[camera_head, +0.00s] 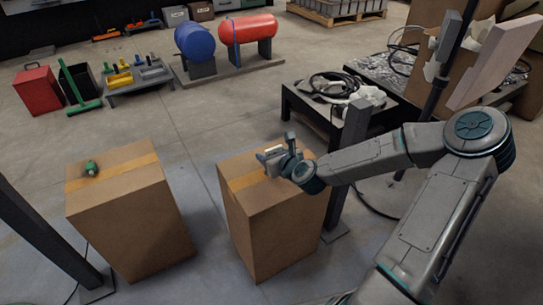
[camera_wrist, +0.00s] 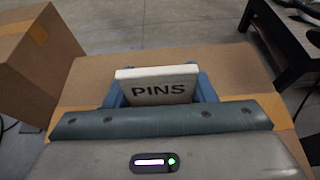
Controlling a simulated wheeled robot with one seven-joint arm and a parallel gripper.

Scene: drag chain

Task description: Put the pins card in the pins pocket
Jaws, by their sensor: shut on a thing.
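My gripper (camera_head: 276,157) is over the top of the right cardboard box (camera_head: 262,222). In the wrist view its blue fingers (camera_wrist: 158,88) are shut on the pins card (camera_wrist: 155,89), one finger at each side. The card is a pale slab with "PINS" in dark letters facing my wrist. Its lower part is hidden behind the grey gripper body. I cannot tell whether the card touches the box. I cannot make out a pocket marked for pins in either view.
A left cardboard box (camera_head: 128,214) carries a small green object (camera_head: 91,168). A dark post (camera_head: 346,165) stands close to the right box. A black table (camera_head: 318,108) holds cables behind it. Bare floor lies between the boxes.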

